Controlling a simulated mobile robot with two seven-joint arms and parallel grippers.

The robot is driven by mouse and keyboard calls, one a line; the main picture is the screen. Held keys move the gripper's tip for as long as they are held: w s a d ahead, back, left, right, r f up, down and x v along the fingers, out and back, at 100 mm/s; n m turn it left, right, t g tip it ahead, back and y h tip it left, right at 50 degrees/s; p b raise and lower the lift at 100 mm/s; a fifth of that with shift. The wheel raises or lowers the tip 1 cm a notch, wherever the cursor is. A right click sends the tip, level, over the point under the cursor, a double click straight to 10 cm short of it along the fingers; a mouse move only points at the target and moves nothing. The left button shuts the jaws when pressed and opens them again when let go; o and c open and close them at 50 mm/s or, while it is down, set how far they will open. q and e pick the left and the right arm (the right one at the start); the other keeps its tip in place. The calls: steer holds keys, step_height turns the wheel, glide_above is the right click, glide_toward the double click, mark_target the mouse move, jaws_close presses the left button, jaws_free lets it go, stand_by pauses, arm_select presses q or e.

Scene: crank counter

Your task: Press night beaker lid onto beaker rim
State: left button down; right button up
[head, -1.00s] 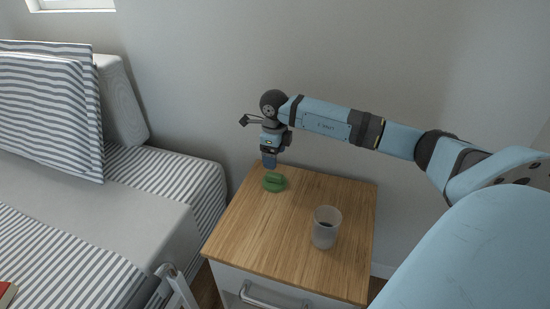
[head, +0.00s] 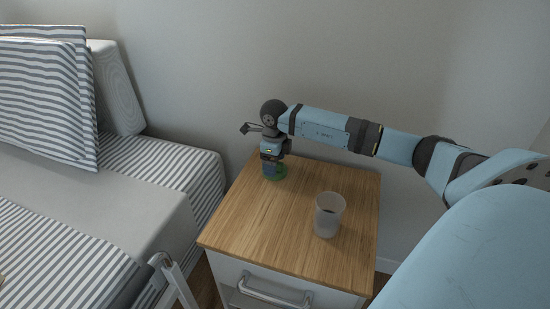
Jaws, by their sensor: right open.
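The green beaker lid (head: 283,174) lies on the wooden top of the nightstand, toward its back left. My right gripper (head: 272,173) has come down over the lid from above, and its fingers hide much of it. The gripper is open; whether the fingers touch the lid I cannot tell. The clear, greyish beaker (head: 327,216) stands upright and uncovered on the same top, right of the lid and nearer the front. My left gripper is not in view.
The nightstand top (head: 262,225) is bare between lid and beaker. A drawer handle (head: 270,294) is on its front. A bed with striped bedding (head: 180,170) stands at left. A wall is behind.

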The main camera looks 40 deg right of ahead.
steer(key=c, duration=1.4)
steer(key=shift+o, duration=0.2)
steer(key=shift+r+p, duration=1.9)
steer(key=shift+r, duration=0.6)
